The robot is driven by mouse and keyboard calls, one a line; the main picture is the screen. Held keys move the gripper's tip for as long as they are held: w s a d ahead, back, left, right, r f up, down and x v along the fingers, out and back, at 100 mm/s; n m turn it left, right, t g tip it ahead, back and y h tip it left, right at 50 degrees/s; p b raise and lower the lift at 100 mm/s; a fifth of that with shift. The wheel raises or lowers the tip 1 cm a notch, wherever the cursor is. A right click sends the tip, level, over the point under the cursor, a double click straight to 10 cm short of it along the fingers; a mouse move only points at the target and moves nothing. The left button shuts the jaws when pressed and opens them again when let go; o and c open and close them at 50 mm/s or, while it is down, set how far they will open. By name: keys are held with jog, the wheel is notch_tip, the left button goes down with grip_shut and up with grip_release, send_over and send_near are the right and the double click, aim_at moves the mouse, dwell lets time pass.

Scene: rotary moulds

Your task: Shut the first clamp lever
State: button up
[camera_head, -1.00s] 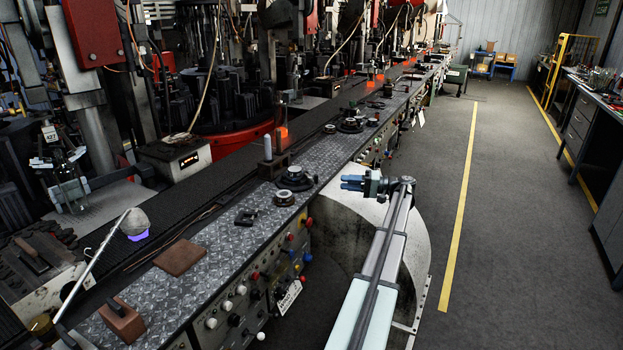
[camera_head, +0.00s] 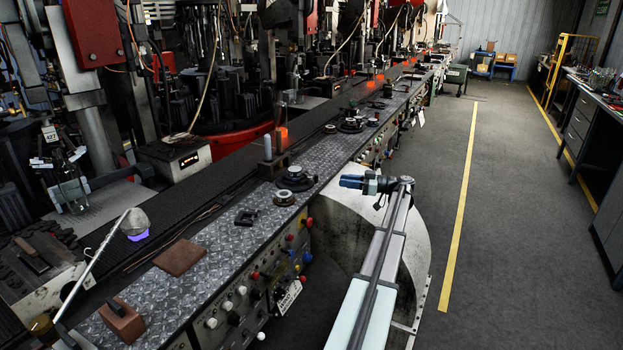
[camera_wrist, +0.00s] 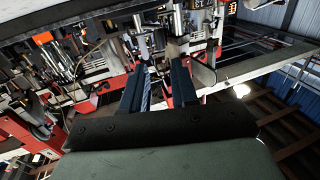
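My gripper (camera_head: 345,181) is at the end of my arm, pointing left, right of the metal-topped bench and above its front edge. In the wrist view my gripper (camera_wrist: 159,68) shows two blue fingers standing apart with nothing held between them; it is open. I cannot make out for certain which part is the first clamp lever. A machine fixture with metal parts and a white tag (camera_head: 66,178) stands at the far left, well away from my gripper. The wrist view shows machines in the distance, tilted, with no lever near the fingertips.
Glowing orange pieces (camera_head: 281,138) stand by the machines. Open floor (camera_head: 520,230) lies at right.

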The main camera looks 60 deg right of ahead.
aim_at(311, 178)
jog(key=x, duration=1.3)
jog(key=shift+w, duration=0.2)
grip_shut()
